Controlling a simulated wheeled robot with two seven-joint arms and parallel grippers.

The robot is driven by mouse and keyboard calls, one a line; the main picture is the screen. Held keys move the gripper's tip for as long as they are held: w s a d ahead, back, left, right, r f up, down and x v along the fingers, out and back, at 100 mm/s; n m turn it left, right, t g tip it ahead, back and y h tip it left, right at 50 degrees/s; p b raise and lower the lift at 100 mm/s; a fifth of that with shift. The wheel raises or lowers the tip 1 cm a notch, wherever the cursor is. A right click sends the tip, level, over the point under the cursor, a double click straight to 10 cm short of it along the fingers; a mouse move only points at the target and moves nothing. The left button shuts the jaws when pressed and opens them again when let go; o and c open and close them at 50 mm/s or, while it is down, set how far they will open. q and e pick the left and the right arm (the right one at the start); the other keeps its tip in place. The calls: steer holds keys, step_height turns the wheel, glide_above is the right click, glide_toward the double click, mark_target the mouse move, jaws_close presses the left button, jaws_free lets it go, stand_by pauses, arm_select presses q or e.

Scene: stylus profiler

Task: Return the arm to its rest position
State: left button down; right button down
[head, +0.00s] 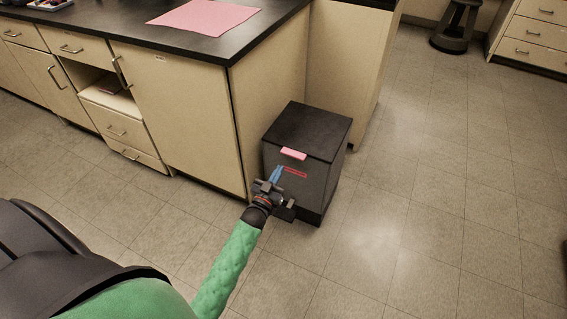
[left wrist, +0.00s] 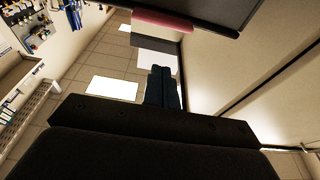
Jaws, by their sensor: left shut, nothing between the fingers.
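My left arm reaches from the bottom of the head view, and its gripper (head: 277,174) is in front of a black box-shaped cabinet (head: 325,180). The blue fingers are shut with nothing between them. They also show shut in the left wrist view (left wrist: 162,75). The cabinet has a pink tab (head: 293,154) at its top front edge and red marking on its front. In the left wrist view the pink tab (left wrist: 163,22) is above the fingertips. I cannot tell whether the gripper touches the cabinet. My right gripper is not in view.
A beige lab bench (head: 175,95) with a black top stands at left, directly beside the black cabinet. A pink mat (head: 205,17) lies on its top. A dark stool (head: 456,28) stands at the far right. The tiled floor (head: 430,210) at right is clear.

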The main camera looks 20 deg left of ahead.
arm_select(q)
steer(key=shift+s, duration=0.2)
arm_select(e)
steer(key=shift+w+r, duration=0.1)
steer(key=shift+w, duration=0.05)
